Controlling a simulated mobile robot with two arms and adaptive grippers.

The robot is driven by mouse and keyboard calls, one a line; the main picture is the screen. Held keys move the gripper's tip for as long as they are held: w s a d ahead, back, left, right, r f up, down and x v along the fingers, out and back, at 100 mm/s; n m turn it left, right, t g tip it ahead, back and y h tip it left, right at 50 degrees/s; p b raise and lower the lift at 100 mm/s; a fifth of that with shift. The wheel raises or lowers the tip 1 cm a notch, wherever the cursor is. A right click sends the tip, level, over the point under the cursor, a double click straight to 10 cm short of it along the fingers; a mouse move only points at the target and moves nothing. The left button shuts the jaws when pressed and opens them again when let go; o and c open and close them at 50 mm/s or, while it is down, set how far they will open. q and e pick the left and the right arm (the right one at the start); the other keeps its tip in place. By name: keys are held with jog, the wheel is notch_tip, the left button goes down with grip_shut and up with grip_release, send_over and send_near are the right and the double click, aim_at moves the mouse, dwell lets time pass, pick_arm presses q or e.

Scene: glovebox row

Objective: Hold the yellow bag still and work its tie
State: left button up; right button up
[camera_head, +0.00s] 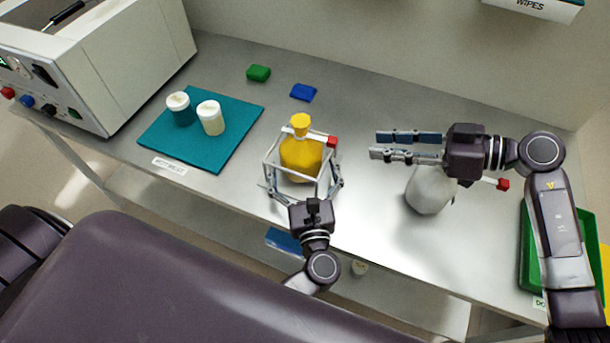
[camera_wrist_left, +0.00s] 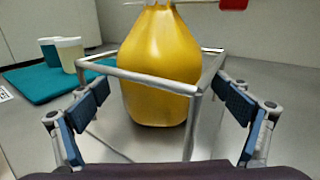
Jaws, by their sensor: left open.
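The yellow bag (camera_head: 300,158) stands upright inside a white wire frame (camera_head: 267,165) near the table's front edge. Its neck is gathered, with a pale tie (camera_head: 318,135) that ends in a red tab (camera_head: 332,141). The red tab also shows at the top of the left wrist view (camera_wrist_left: 233,4). My left gripper (camera_head: 305,186) is open, its fingers on either side of the frame and bag; I cannot tell whether they touch the frame. My right gripper (camera_head: 405,146) is to the right, fingers pointing left with a narrow gap and nothing seen between them.
A whitish bag (camera_head: 428,190) with a red tab (camera_head: 503,184) is partly under my right gripper. Two lidded jars (camera_head: 210,118) stand on a teal mat (camera_head: 160,145). Green (camera_head: 258,73) and blue (camera_head: 303,92) blocks lie behind. A green tray (camera_head: 528,255) is at right.

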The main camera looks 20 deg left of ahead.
pick_arm(q)
jog(key=shift+x, duration=1.35)
jog(key=shift+c, duration=0.7)
jog(key=c, duration=1.5)
jog(key=shift+o, duration=0.2)
